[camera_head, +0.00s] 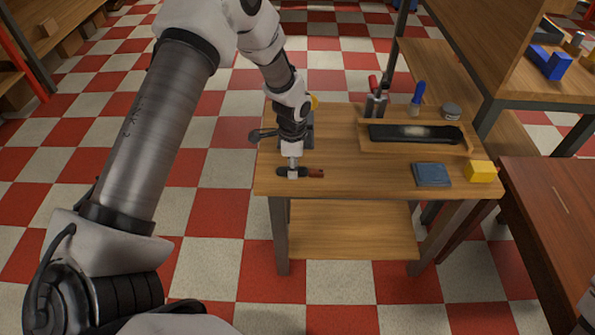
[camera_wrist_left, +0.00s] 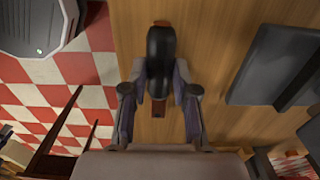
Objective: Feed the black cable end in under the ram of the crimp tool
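My left gripper (camera_head: 292,174) is low over the front left part of the wooden table. In the left wrist view its two fingers (camera_wrist_left: 159,85) flank the black cable end (camera_wrist_left: 161,60) closely on both sides, seemingly shut on it. The black end also shows left of the fingers in the head view (camera_head: 281,170). A red piece (camera_head: 315,173) lies to the right. Whether it joins the black end is unclear. The crimp tool, a dark grey block (camera_wrist_left: 275,65), stands just behind the gripper, mostly hidden by my arm in the head view. Its ram cannot be made out.
A wooden tray (camera_head: 365,140) with a dark strip lies at the back right. A blue-grey block (camera_head: 431,174) and a yellow block (camera_head: 480,171) sit at the front right. A blue-handled tool (camera_head: 417,95) stands behind the tray. The table's front middle is clear.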

